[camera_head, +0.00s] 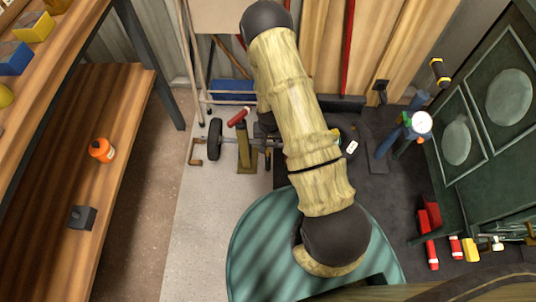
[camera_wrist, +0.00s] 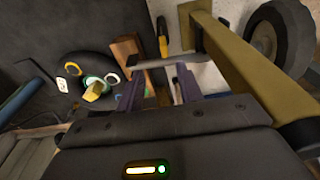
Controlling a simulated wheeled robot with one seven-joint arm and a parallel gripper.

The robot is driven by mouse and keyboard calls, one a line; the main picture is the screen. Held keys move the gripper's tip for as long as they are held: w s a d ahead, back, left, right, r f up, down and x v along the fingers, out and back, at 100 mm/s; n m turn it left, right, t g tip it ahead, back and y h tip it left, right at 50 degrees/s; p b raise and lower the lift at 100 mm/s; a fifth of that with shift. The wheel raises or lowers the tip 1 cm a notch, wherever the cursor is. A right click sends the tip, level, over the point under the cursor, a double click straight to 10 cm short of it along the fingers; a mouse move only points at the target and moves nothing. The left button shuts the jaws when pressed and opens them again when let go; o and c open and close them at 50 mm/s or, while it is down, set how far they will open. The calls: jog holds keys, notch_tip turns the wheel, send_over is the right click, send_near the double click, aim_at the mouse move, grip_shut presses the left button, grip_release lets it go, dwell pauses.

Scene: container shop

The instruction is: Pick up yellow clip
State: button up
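I cannot tell for sure which thing is the yellow clip. In the wrist view a slim yellow and black piece (camera_wrist: 163,45) stands out beyond my fingertips, near the top middle. A small yellow block (camera_wrist: 97,92) also shows there, among pale rings on a dark rounded object (camera_wrist: 82,68) left of my fingers. My gripper (camera_wrist: 160,80) has its two fingers apart, with no held object visible between them. In the head view my own arm hides the gripper.
An olive metal beam (camera_wrist: 240,65) and a dark wheel (camera_wrist: 277,35) stand close on the right in the wrist view.

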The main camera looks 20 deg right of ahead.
aim_at(268, 150)
jog(key=f, duration=0.1)
jog(key=f+b, duration=0.1)
jog(key=f, duration=0.2)
jog(key=shift+w+f+b, duration=0.15)
jog(key=shift+w+b, duration=0.1)
jog(key=shift+b, duration=0.05)
jog(key=f+b, duration=0.3)
jog(key=f, duration=0.1)
jog(key=shift+w+a+f, duration=0.1)
jog(key=shift+w+a, duration=0.1)
jog(key=shift+a, duration=0.05)
jog(key=shift+w+f+b, duration=0.15)
jog(key=shift+f+b, duration=0.35)
jog(key=shift+f, duration=0.05)
jog(key=shift+r, duration=0.1)
grip_shut()
